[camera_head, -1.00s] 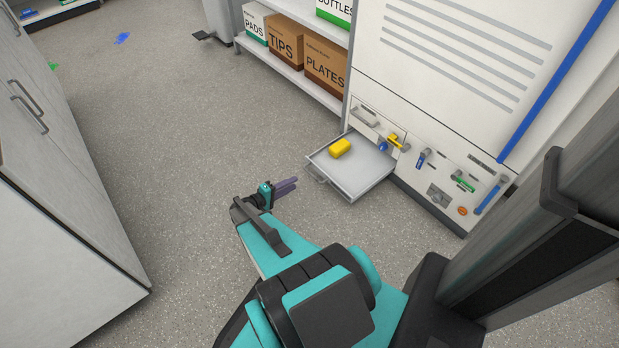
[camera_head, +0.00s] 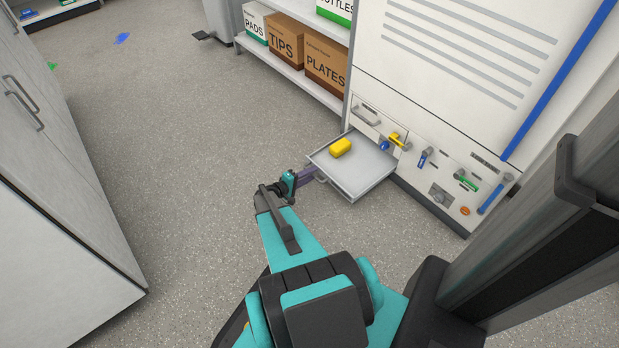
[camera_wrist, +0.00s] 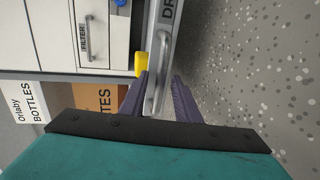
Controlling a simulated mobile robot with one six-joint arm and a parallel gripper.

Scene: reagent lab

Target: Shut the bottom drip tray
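The bottom drip tray (camera_head: 365,178) is pulled out of the white cabinet's base, low over the floor. A yellow block (camera_head: 341,148) lies in it; part of the block shows in the wrist view (camera_wrist: 140,66). The tray's front panel (camera_wrist: 167,28) carries a partly cut-off label starting "DR". Its grey bar handle (camera_wrist: 157,88) shows between the two purple fingers of my gripper (camera_wrist: 159,92). The fingers are apart, with a gap on each side of the handle. In the head view my gripper (camera_head: 309,174) is at the tray's front, where it partly hides the handle.
The cabinet front (camera_head: 440,165) above has several coloured valves and knobs. A small drawer labelled FILTER (camera_wrist: 92,32) is closed. A shelf with boxes (camera_head: 325,68) stands to the left of the cabinet. A grey cupboard (camera_head: 55,200) is at far left. The floor between is clear.

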